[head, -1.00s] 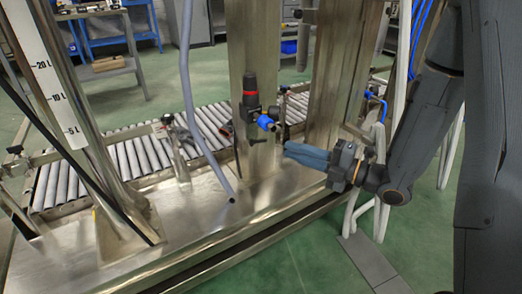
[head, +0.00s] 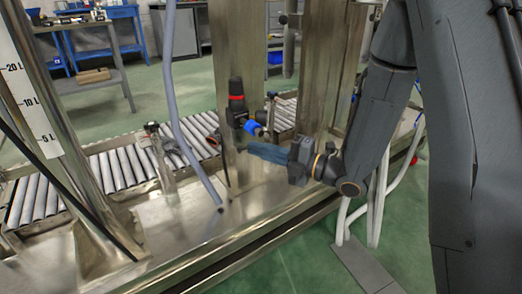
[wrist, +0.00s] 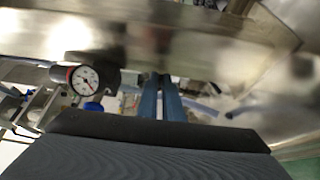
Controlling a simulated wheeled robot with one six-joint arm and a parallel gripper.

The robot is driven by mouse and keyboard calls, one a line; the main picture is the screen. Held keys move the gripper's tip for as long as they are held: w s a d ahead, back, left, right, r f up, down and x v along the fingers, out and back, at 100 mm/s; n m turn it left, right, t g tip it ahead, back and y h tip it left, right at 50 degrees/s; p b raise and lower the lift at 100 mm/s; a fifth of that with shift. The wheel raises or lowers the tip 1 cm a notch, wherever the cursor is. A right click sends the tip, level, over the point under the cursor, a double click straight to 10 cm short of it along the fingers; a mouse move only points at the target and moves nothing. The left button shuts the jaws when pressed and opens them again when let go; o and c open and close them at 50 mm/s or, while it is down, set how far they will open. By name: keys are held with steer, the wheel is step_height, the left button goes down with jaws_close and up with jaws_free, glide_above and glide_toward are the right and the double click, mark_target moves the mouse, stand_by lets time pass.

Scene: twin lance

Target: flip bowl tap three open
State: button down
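No label marks which fitting is tap three. A black and red fitting (head: 236,98) with a blue connector (head: 253,128) is mounted on the near steel post. A small dark handle-like part (head: 271,104) stands just right of it. My gripper (head: 252,148), with blue fingers, points left just below the blue connector; I cannot tell whether they touch. In the wrist view, the fingers (wrist: 160,90) lie side by side, nearly together, with nothing seen between them. A round white gauge (wrist: 86,78) and a blue part (wrist: 93,106) show left of the fingers there.
A grey hose (head: 180,110) hangs left of the post. A roller conveyor (head: 115,168) runs behind the steel bench (head: 185,215). A second steel post (head: 325,75) stands close behind my gripper. A scale column (head: 35,105) is at the left. White pipes (head: 380,190) stand at the right.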

steer(key=shift+w+a+n+g+y+p, duration=0.1)
steer(key=shift+w+n+g+y+p, duration=0.2)
steer(key=shift+n+g, duration=0.5)
steer(key=shift+w+d+n+g+y+p, duration=0.15)
steer(key=shift+w+n+g+y, duration=0.2)
steer(key=shift+g, duration=0.7)
steer(key=shift+w+a+n+g+y+p, duration=0.2)
steer(key=shift+n+g+y, duration=0.15)
steer(key=shift+n+g, duration=0.45)
steer(key=c, duration=2.2)
jaws_free()
steer(key=s+d+p, duration=0.1)
steer(key=d+p, duration=0.1)
steer(key=d, duration=0.6)
steer(key=shift+s+p, duration=0.15)
steer(key=shift+p, duration=0.15)
steer(key=shift+a+m, duration=0.1)
steer(key=shift+m, duration=0.15)
